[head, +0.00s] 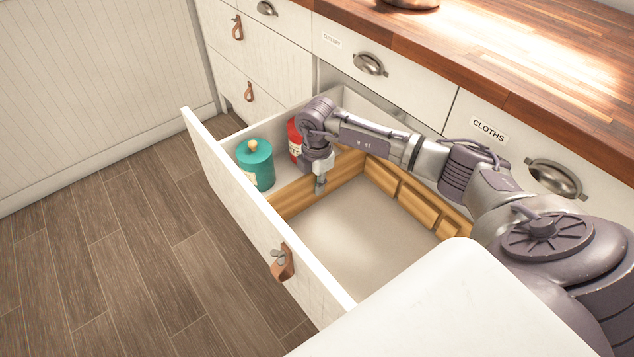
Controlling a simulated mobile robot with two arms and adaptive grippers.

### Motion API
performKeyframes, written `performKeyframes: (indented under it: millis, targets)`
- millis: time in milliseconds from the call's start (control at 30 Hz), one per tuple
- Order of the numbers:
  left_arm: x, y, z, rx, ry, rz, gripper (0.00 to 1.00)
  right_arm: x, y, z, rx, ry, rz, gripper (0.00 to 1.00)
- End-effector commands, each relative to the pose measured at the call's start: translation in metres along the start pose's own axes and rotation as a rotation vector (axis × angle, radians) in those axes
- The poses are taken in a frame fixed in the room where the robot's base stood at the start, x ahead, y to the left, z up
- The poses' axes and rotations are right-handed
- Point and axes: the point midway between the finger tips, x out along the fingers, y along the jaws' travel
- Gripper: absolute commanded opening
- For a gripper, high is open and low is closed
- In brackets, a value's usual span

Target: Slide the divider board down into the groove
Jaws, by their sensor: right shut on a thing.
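The divider board (346,173) is a light wooden board that runs across the open drawer (222,167), from its front wall to its back wall. My right gripper (320,186) points down and is shut on the board near its middle, partly hiding it. Wooden strips (411,201) with gaps between them line the back wall. The board's far end is beside the leftmost strip; I cannot tell whether its lower edge is inside a groove. My left gripper is not in view.
A teal canister (256,167) with a round knob and a red canister (295,141) stand left of the board. The drawer floor (345,235) right of it is clear. Closed drawers (368,70) and a wooden countertop (480,60) lie behind my right arm.

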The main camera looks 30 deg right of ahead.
Motion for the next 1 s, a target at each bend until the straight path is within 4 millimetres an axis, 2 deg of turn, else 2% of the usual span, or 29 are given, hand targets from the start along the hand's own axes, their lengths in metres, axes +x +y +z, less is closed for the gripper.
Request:
performKeyframes:
  millis: [233, 267, 300, 433, 767, 867, 1000]
  targets:
    - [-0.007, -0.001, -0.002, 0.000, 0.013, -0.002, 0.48, 0.006, 0.000, 0.000, 0.000, 0.000, 0.001, 0.00]
    - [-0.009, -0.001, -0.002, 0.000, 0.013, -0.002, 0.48, 0.006, 0.000, 0.000, 0.000, 0.000, 0.001, 0.12]
    - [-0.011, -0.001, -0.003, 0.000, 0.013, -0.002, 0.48, 0.005, 0.000, 0.000, 0.000, 0.000, 0.001, 0.18]
    - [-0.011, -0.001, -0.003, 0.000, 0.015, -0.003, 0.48, 0.005, 0.000, 0.000, 0.000, 0.000, 0.001, 0.39]
    - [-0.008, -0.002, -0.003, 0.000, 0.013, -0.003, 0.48, 0.003, 0.000, 0.000, 0.000, 0.000, 0.000, 0.39]
    - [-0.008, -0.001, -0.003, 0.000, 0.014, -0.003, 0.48, -0.007, 0.001, 0.001, 0.001, 0.000, 0.003, 0.39]
    - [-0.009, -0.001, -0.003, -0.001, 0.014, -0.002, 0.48, -0.033, 0.001, 0.001, -0.001, -0.001, 0.005, 0.39]
